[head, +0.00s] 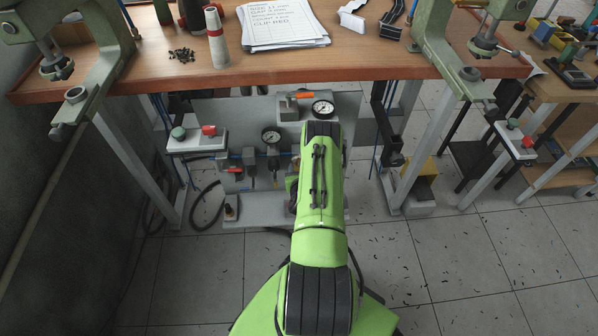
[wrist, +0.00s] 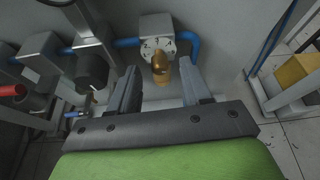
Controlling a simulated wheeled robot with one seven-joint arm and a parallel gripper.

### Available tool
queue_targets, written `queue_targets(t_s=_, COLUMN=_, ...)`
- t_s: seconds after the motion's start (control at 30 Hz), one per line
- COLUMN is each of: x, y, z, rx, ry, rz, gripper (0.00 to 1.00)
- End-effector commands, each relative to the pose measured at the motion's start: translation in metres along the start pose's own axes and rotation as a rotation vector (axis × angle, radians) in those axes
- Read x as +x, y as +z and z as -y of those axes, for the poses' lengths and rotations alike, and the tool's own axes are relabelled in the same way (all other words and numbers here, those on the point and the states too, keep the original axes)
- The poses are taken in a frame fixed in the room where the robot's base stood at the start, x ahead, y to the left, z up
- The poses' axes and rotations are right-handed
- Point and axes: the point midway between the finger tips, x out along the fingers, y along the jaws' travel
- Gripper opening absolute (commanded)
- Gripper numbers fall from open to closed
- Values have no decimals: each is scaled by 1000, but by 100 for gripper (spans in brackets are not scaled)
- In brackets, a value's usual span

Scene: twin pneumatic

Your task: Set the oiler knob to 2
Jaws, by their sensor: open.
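The oiler knob (wrist: 161,65) is a small brass-coloured knob in front of a round white marked dial (wrist: 150,46), in the wrist view's upper middle. The dial sits on a grey block with blue tubing at both sides. Its marks are too small to read, so I cannot tell the setting. My gripper (wrist: 158,72) is open. Its two grey fingers appear either side of the knob in the picture, with gaps on both sides and nothing held. I cannot tell how far the fingertips are from the knob in depth. In the head view my green arm hides the gripper and the knob.
A wooden workbench (head: 290,72) with vises overhangs the pneumatic panel (head: 240,115). Two gauges (head: 322,108) show on the panel. Left of my fingers are dark cylinders (wrist: 92,72) and a red part (wrist: 12,90). A yellow box (wrist: 298,68) stands at the right.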

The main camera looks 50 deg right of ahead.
Motion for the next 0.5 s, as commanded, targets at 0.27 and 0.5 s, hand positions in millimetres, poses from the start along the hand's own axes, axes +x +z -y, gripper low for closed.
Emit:
queue_targets(t_s=0.27, x=19, y=0, z=0, rx=0, ry=0, rz=-2, gripper=48)
queue_targets(t_s=0.5, x=19, y=0, z=-1, rx=0, ry=0, rz=-3, gripper=36)
